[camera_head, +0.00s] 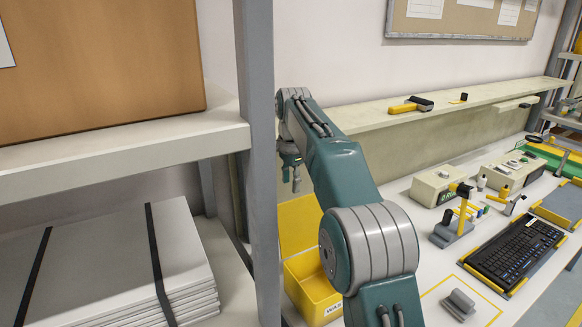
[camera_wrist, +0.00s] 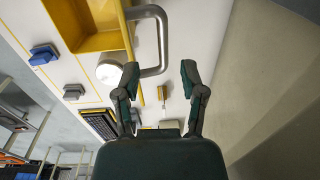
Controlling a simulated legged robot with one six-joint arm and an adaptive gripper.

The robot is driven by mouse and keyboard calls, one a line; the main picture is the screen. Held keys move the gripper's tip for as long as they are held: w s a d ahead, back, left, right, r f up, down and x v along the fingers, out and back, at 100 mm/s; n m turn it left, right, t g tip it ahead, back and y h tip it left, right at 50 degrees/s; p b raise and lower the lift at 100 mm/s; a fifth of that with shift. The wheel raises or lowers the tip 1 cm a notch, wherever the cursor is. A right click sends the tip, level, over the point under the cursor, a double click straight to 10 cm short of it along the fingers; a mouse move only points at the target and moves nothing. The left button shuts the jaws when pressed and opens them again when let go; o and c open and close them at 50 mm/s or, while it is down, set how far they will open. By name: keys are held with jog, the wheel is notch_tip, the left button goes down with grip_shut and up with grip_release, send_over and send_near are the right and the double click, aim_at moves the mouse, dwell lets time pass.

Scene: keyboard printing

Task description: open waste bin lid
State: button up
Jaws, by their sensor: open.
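A yellow bin (camera_head: 312,287) with a white label stands beyond the grey post, partly hidden by my arm. A yellow panel (camera_head: 299,222) shows above and behind it; I cannot tell if this is the waste bin's lid. My gripper (camera_head: 291,172) hangs above that panel, beside the post. In the wrist view my gripper (camera_wrist: 160,72) is open, with two dark green fingers apart. A bent grey tube handle (camera_wrist: 163,38) on a yellow edge reaches toward the left fingertip and the gap. I cannot tell whether they touch. Nothing is held.
A grey post (camera_head: 258,150) and shelf (camera_head: 130,140) with stacked white boards (camera_head: 120,265) stand close at left. The workbench (camera_head: 425,265) at right holds a keyboard (camera_head: 515,250), a lever press (camera_head: 455,220) and small devices. A raised ledge (camera_head: 440,110) runs along the wall.

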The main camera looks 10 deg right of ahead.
jog(key=shift+s+r, duration=0.1)
jog(key=shift+r, duration=2.35)
jog(key=s+d+r+n+t, duration=0.1)
jog(key=s+d+r+n, duration=0.15)
jog(key=s, duration=0.65)
jog(key=s+d+r+n+t, duration=0.2)
jog(key=s+n, duration=0.2)
jog(key=s, duration=0.4)
jog(key=s+d+f+n+t, duration=0.1)
jog(key=s+f+n, duration=0.2)
jog(key=s+f, duration=0.4)
jog(key=s+d+f+n+t, duration=0.1)
jog(key=s+f+n, duration=0.3)
jog(key=s, duration=0.9)
notch_tip(320, 180, down, 4)
jog(key=shift+s+d+r, duration=0.15)
jog(key=shift+s+r, duration=0.05)
jog(key=shift+s, duration=0.15)
